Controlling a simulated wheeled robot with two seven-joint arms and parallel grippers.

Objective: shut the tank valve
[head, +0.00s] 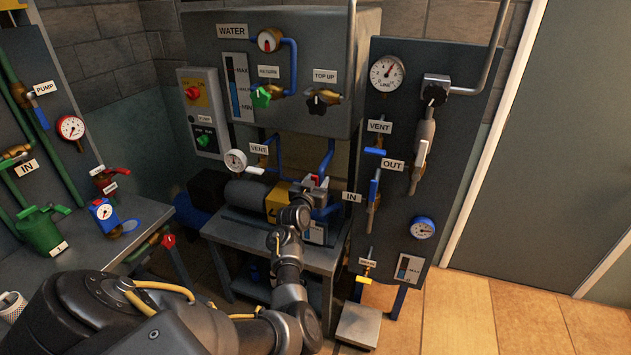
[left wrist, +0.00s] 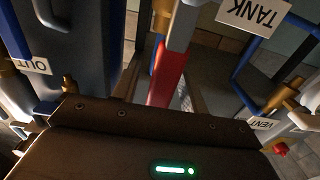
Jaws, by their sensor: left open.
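The tank valve's red lever (left wrist: 168,72) shows in the left wrist view, just past my left gripper and near the upside-down TANK label (left wrist: 253,15). A small bit of red also shows in the head view at my left gripper (head: 316,187). My left gripper is open, close to the lever; I cannot tell whether it touches it. My arm and gripper hide most of the valve and its label in the head view. My right gripper is in neither view.
A grey water tank (head: 330,55) hangs above the pump bench (head: 225,227). A panel (head: 400,60) with IN and OUT valves stands close on the right.

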